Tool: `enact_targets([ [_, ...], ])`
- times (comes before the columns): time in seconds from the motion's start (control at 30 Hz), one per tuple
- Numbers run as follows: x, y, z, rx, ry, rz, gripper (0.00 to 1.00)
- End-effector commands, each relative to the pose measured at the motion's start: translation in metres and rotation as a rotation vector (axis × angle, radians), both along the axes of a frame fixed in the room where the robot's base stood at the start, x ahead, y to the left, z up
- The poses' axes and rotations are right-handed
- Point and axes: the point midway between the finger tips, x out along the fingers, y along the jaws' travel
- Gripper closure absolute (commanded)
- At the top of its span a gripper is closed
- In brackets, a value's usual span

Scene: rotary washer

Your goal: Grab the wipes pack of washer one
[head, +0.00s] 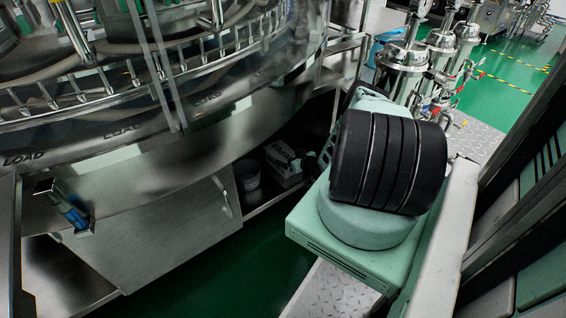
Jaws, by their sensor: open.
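A small white pack with dark lettering (286,167) lies in the dark space under the rotary washer (150,165), a little right of the middle of the head view. It looks like the wipes pack, but the lettering is too small to read. A pale round tub (248,176) stands just left of it. Part of the pack's right side is in shadow. My gripper is not in the head view, so its place relative to the pack does not show.
A metal panel (160,235) hangs under the washer at the left, with a blue cylindrical fitting (72,213) beside it. Steel filter housings (405,65) stand at the back right. Green floor (235,275) shows in front of the opening. My own body fills the lower right.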

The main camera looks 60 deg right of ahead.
Motion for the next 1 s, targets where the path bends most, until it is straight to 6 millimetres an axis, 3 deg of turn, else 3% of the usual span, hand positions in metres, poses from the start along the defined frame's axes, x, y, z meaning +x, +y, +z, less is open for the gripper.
enact_targets([
  [0.33, 0.038, -0.014, -0.019, -0.001, -0.003, 0.001, 0.00],
  [0.67, 0.044, -0.016, -0.017, -0.001, 0.000, 0.000, 0.00],
  [0.8, 0.043, -0.016, -0.017, -0.001, 0.000, 0.000, 0.36],
  [0.83, 0.043, -0.016, -0.017, -0.001, 0.000, 0.000, 0.41],
  [1.0, 0.044, -0.017, -0.017, -0.002, -0.002, -0.001, 0.41],
])
